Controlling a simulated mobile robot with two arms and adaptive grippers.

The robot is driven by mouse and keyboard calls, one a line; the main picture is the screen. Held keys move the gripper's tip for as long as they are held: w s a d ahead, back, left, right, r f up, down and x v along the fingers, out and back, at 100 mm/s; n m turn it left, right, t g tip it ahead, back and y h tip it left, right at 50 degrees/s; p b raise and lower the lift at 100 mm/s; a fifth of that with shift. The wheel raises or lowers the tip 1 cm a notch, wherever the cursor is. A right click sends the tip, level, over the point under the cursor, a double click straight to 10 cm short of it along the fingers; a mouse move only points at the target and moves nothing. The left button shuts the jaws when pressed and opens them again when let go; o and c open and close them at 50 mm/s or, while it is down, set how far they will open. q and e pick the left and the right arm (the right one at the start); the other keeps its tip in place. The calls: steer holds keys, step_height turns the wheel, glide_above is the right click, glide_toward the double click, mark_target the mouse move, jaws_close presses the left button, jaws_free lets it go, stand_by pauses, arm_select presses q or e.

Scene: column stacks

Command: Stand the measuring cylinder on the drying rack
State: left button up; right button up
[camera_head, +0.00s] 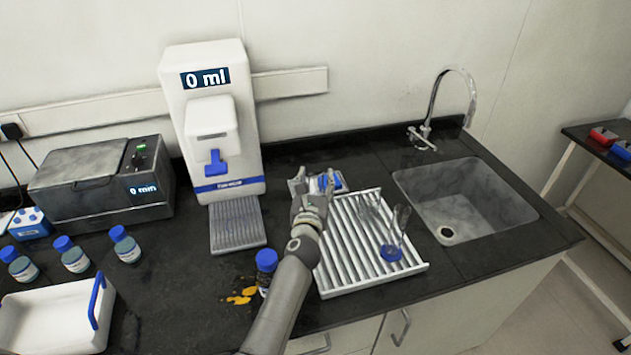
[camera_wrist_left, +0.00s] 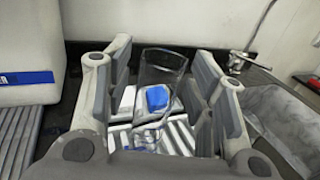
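A clear glass cylinder with a blue base (camera_head: 391,253) stands on the right front part of the white drying rack (camera_head: 420,267), leaning slightly in the picture. A fainter clear glass (camera_head: 369,204) shows behind it on the rack. My left gripper (camera_head: 312,183) is over the rack's left back corner, fingers spread. In the left wrist view, clear glass (camera_wrist_left: 162,68) shows between the spread fingers of this gripper (camera_wrist_left: 162,75), with gaps on both sides; I cannot tell which glass it is. Slats of the rack (camera_wrist_left: 180,136) show below it. My right gripper is not in view.
A blue and white object (camera_head: 332,182) lies behind the rack. The dispenser (camera_head: 210,120) reads 0 ml. A sink (camera_head: 465,200) is at right. A blue-capped bottle (camera_head: 266,262) and orange spill (camera_head: 243,295) are near my left arm. A white tray (camera_head: 50,318) stands front left.

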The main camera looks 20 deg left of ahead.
arm_select(q)
steer(key=shift+s+r, duration=0.1)
steer(key=shift+r, duration=0.1)
steer(key=s+d, duration=0.2)
steer(key=s, duration=0.9)
steer(key=shift+s+d, duration=0.2)
steer(key=shift+s, duration=0.1)
